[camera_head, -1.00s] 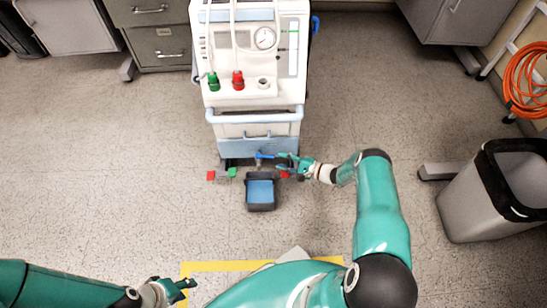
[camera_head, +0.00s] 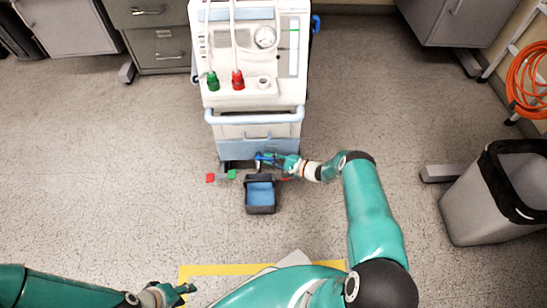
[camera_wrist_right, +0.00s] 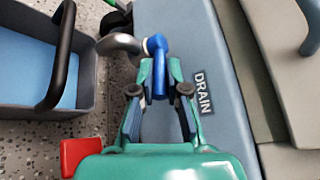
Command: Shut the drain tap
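The drain tap shows in the right wrist view as a blue lever (camera_wrist_right: 157,62) on a grey metal spout (camera_wrist_right: 118,44), beside the "DRAIN" label (camera_wrist_right: 203,93). In the head view the blue lever (camera_head: 262,156) is small and low on the front of the white and blue machine (camera_head: 254,110). My right gripper (camera_wrist_right: 162,64) has its fingertips on either side of the lever, with the lever between them. The fingers look apart; whether they touch the lever is unclear. My left gripper (camera_head: 188,289) is low at the left, away from the machine, too small to read.
A dark bucket (camera_head: 260,208) with blue liquid stands on the floor below the tap; its black handle (camera_wrist_right: 62,58) rises near the spout. A grey bin (camera_head: 480,212) stands right.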

